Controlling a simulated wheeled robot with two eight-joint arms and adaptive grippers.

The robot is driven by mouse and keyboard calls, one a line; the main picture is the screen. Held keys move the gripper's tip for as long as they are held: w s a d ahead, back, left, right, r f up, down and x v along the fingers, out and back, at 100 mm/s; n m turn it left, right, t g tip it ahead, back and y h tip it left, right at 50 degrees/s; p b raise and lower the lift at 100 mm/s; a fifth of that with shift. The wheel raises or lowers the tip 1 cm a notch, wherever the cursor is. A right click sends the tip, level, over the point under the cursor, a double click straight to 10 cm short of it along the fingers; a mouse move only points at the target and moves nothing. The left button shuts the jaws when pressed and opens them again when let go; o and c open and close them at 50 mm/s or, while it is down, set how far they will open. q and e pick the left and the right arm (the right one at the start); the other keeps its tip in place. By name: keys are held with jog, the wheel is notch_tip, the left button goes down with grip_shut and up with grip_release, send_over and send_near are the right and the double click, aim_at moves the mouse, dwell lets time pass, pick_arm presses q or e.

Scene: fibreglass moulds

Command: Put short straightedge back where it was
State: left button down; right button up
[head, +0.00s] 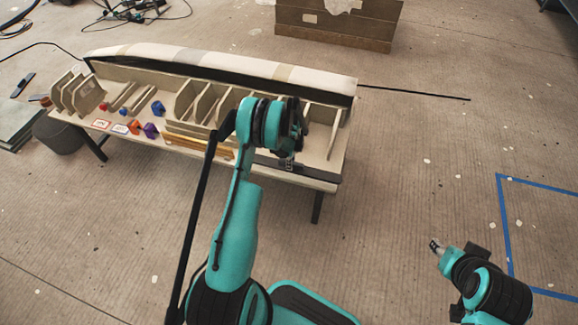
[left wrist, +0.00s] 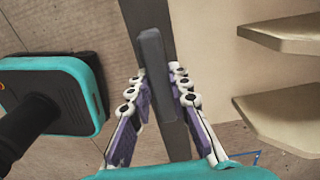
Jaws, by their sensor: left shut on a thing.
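The bench (head: 328,150) carries upright wooden dividers (head: 85,94), yellow bars (head: 200,142) and small coloured pieces (head: 134,127). A long covered mould (head: 220,62) lies along its back. A wooden crate (head: 335,33) stands behind. Blue tape (head: 505,220) marks floor at right. Floor between is clear.

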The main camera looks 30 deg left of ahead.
pick_arm(q)
jog(key=w+a+f, duration=0.1)
jog(key=w, duration=0.1)
jog(key=w+a+f+b, duration=0.1)
jog(key=w+a+f, duration=0.1)
jog(key=shift+a, duration=0.1)
notch_tip(320, 180, down, 4)
jog(key=shift+f+b, duration=0.1)
jog(key=shift+b, duration=1.15)
jog(key=c, duration=1.4)
grip_release()
